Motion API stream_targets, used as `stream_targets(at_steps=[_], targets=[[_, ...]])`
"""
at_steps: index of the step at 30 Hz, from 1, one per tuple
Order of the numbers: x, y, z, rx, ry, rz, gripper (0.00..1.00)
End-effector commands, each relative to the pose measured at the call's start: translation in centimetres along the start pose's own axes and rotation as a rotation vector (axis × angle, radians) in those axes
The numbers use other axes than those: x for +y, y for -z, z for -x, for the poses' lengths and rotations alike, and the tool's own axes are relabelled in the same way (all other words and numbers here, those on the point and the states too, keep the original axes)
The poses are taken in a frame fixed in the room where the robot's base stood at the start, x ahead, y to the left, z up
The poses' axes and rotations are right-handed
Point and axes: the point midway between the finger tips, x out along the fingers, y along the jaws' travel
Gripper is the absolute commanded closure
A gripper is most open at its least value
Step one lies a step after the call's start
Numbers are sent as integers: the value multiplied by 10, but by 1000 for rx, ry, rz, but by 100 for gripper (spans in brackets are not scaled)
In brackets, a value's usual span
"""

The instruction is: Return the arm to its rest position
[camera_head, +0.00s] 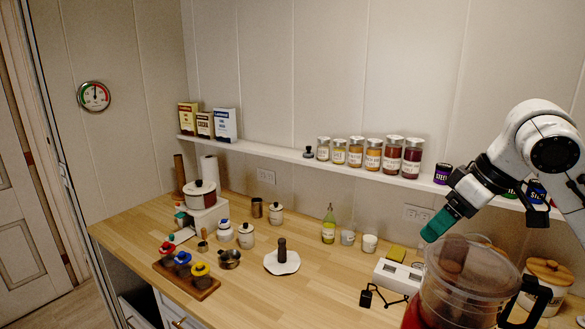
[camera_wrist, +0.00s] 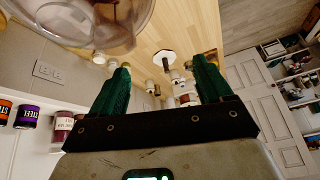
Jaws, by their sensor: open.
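My gripper (camera_head: 440,224) is at the right of the head view, raised above the counter and in front of the shelf, with its green fingers angled down to the left. In the wrist view, the two green fingers of my gripper (camera_wrist: 160,85) stand well apart with nothing between them. A large clear container with a dark handle (camera_head: 462,285) is just below and right of the fingers in the head view. It also shows at the top left of the wrist view (camera_wrist: 85,22). I cannot tell how close it is to the fingers.
The wooden counter (camera_head: 330,262) holds a white dish with a dark knob (camera_head: 282,262), a rack with coloured tops (camera_head: 186,277), a green bottle (camera_head: 329,225) and a white device (camera_head: 398,277). The wall shelf (camera_head: 290,156) carries jars and boxes. The counter's middle front is clear.

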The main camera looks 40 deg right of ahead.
Motion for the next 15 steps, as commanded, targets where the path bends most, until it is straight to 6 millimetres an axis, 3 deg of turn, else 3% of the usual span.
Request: stream_targets(at_steps=[1,3,7,11,15], targets=[[-15,16,-19,53,41,15,21],[-31,34,-39,122,81,21,21],[-63,58,-79,223,155,6,21],[-97,68,-124,279,224,-36,21],[-136,59,-178,284,279,-95,21]])
